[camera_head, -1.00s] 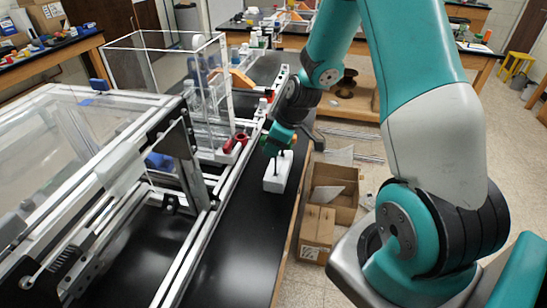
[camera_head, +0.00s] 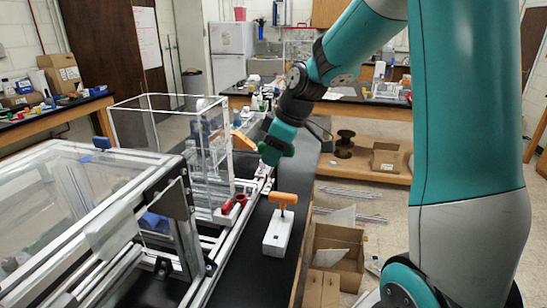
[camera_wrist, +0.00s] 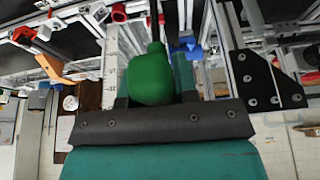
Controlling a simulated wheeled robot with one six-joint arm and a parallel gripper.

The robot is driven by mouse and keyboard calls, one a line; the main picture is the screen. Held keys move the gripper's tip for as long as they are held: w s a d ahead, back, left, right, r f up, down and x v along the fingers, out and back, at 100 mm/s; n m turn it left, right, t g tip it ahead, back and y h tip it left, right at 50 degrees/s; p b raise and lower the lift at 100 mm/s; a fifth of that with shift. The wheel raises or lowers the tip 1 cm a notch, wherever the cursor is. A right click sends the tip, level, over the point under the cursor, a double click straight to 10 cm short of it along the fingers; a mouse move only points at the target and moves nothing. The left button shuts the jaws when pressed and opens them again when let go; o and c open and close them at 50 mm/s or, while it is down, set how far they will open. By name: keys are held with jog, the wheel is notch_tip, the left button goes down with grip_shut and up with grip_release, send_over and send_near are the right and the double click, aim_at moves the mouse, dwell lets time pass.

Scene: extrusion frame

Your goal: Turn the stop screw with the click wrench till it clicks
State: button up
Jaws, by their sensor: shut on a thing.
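My gripper (camera_head: 268,156) is shut on a green-handled tool, whose rounded green handle (camera_wrist: 150,78) fills the space between the fingers in the wrist view. The gripper is raised above the far part of the black bench, close to the aluminium extrusion rail (camera_head: 238,222). An orange T-handled tool (camera_head: 283,199) stands upright in a white block (camera_head: 277,236) on the bench, apart from my gripper. I cannot make out the stop screw in either view.
A clear box (camera_head: 150,125) and a framed clear enclosure (camera_head: 60,190) stand at left. A red part (camera_head: 233,204) sits by the rail. A black bracket (camera_wrist: 262,78) shows in the wrist view. Cardboard boxes (camera_head: 338,245) lie right of the bench. The bench around the block is clear.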

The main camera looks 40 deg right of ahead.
jog(key=shift+o, duration=0.6)
grip_shut()
jog(key=shift+r+p, duration=2.6)
jog(key=shift+r, duration=0.65)
